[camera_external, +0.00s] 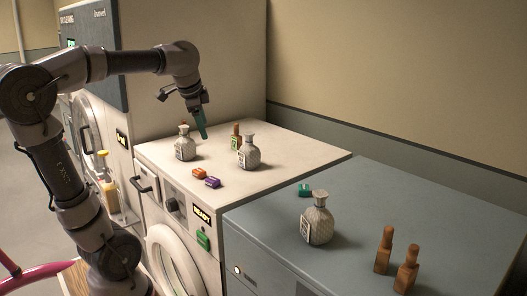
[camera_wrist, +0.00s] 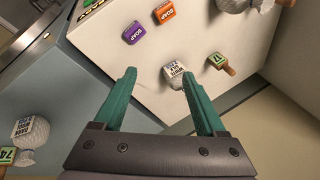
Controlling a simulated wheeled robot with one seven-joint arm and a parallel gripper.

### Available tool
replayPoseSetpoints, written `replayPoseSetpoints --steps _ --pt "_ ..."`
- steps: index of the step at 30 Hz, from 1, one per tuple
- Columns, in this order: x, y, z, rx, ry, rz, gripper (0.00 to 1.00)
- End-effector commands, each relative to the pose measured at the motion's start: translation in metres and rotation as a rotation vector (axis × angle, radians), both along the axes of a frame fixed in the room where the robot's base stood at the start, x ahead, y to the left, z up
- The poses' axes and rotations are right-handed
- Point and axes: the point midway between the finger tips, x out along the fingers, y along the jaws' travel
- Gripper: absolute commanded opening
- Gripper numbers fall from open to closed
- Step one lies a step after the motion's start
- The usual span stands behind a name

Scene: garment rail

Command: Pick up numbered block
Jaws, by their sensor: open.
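A wooden block with a green label reading 77 (camera_wrist: 217,60) lies on the white machine top to the right of my gripper's fingers in the wrist view. In the external view a brown wooden piece (camera_external: 236,136) stands partly hidden behind a grey bottle (camera_external: 250,153). Another green label reading 74 (camera_wrist: 8,155) shows at the left edge of the wrist view, cut off. My gripper (camera_external: 203,136), with teal fingers, is above the back of the white machine top. It is open and empty in the wrist view (camera_wrist: 160,72).
A second grey bottle (camera_external: 185,145) stands on the white machine (camera_external: 300,150). Orange (camera_external: 199,173) and purple (camera_external: 212,182) soap blocks lie near its front. The lower blue-grey machine (camera_external: 455,220) carries a bottle (camera_external: 317,222), a green item (camera_external: 305,189) and two wooden pieces (camera_external: 385,252).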

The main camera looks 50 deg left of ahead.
Motion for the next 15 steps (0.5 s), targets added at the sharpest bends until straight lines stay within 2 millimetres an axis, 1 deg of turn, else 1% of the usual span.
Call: replayPoseSetpoints --steps 1,3,5,7,8,9,11,12,14,15 --pt "0.021 0.017 0.008 0.009 0.044 -0.021 0.73" --pt "0.046 0.039 0.018 0.018 0.104 -0.07 0.73" --pt "0.066 0.059 0.025 0.022 0.151 -0.117 0.73" --pt "0.088 0.087 0.029 0.022 0.206 -0.173 0.73" --pt "0.097 0.099 0.03 0.021 0.227 -0.199 0.73" --pt "0.108 0.116 0.03 0.018 0.254 -0.233 0.73" --pt "0.122 0.144 0.029 0.011 0.293 -0.289 0.73" --pt "0.131 0.163 0.027 0.005 0.317 -0.328 0.73" --pt "0.141 0.193 0.021 -0.007 0.35 -0.386 0.73" --pt "0.147 0.214 0.017 -0.014 0.368 -0.426 0.73"
